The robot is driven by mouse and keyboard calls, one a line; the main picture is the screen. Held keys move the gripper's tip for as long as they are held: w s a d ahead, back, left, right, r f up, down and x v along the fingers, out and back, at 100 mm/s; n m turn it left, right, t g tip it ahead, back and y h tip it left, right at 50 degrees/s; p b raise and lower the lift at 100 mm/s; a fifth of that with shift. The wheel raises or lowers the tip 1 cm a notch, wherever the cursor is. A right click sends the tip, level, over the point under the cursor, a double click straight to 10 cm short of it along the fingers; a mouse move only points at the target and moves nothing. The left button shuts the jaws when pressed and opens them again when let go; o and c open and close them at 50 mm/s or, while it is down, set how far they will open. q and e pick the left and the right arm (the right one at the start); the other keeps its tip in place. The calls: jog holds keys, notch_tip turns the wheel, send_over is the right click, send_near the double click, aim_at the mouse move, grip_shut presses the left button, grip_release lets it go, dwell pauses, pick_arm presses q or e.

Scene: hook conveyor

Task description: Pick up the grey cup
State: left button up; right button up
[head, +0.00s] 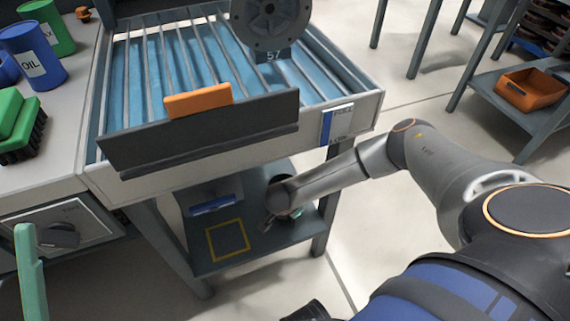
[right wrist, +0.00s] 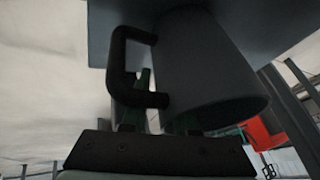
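The dark grey cup (right wrist: 205,65) fills much of the right wrist view, very close, with its black handle (right wrist: 120,65) on the left side. My right gripper (right wrist: 165,105) is at the cup; its greenish fingers are partly hidden behind the handle and the cup's lower part. I cannot tell whether they grip it. In the head view my right gripper (head: 285,212) is low under the conveyor, over the lower shelf, where I cannot make out the cup clearly. A green upright piece (head: 30,275) at the lower left looks like one finger of my left gripper; its other finger does not show.
The conveyor frame (head: 350,105) with its black front bar (head: 200,135) overhangs the lower shelf (head: 270,250), which has a yellow square outline (head: 228,240). A grey disc (head: 268,12) hangs above the rods. Cans and a green brush (head: 18,115) stand on the left bench.

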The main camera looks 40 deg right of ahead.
grip_shut()
dwell(0.6)
